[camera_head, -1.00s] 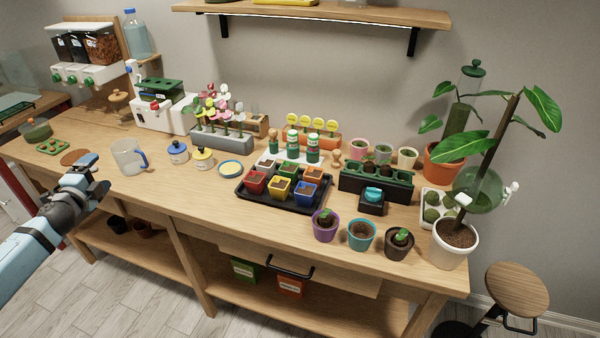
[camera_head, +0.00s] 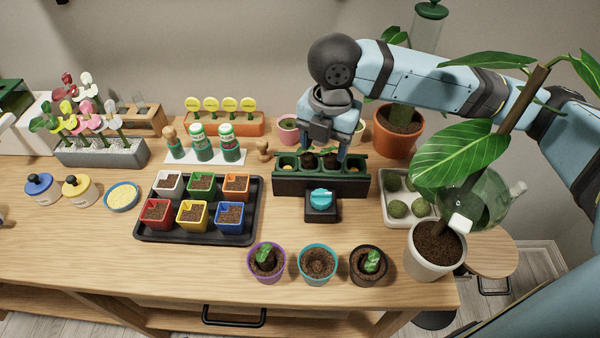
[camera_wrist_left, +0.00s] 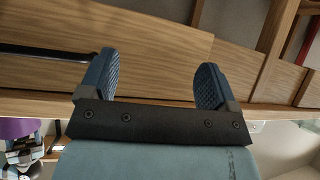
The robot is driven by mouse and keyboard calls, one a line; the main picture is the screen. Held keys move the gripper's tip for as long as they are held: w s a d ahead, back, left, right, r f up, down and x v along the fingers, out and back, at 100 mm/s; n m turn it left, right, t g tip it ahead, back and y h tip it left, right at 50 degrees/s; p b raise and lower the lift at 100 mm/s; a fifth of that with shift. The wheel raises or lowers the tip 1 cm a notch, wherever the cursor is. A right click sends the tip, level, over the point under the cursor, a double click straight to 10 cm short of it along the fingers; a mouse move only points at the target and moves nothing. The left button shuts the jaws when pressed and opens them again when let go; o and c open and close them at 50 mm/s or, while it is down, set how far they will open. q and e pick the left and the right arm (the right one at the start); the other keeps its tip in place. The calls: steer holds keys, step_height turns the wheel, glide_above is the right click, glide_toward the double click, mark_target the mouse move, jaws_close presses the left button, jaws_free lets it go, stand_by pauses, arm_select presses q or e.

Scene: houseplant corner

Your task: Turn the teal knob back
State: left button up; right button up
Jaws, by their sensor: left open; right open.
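The teal knob (camera_head: 321,197) sits on top of a small black box (camera_head: 320,214) on the table, just in front of the dark green planter trough (camera_head: 318,183). My right gripper (camera_head: 322,158) points down over the trough, behind and above the knob; it is open and apart from the knob. Its fingertips are partly lost against the trough and its plants.
The potted plant (camera_head: 435,250) with large leaves stands at right, partly in front of my right arm. Three small pots, including a teal pot (camera_head: 318,264), line the front edge. A black tray (camera_head: 246,232) of coloured pots is left of the knob.

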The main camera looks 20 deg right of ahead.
mark_target(322, 193)
steer(key=f, duration=0.4)
steer(key=f+b, duration=0.1)
steer(key=f, duration=0.4)
steer(key=s+f, duration=0.1)
steer(key=f, duration=0.4)
steer(key=shift+a+b, duration=0.2)
steer(key=shift+b, duration=0.1)
steer(key=c, duration=0.7)
